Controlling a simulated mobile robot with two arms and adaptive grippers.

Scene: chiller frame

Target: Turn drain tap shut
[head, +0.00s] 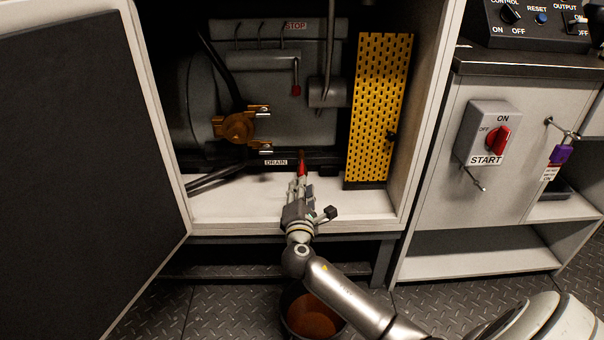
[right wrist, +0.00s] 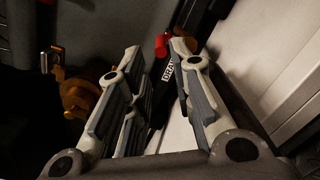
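The drain tap's red handle (head: 302,168) stands low inside the open cabinet, just right of the DRAIN label (head: 276,162). In the right wrist view a red handle end (right wrist: 162,45) shows beyond the fingertips, in the gap between them. My right gripper (head: 299,182) reaches over the cabinet floor, with its fingertips close to the red handle. In the right wrist view its fingers (right wrist: 157,50) are apart with nothing between their pads. Whether a fingertip touches the handle I cannot tell. The tap's body is mostly hidden. My left gripper is not in view.
An orange-brown valve fitting (head: 237,127) is left of the tap, and a yellow perforated panel (head: 378,110) stands to the right. A red-tipped lever (head: 296,90) hangs above. The open door (head: 80,170) fills the left. A bucket (head: 312,318) is on the floor below.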

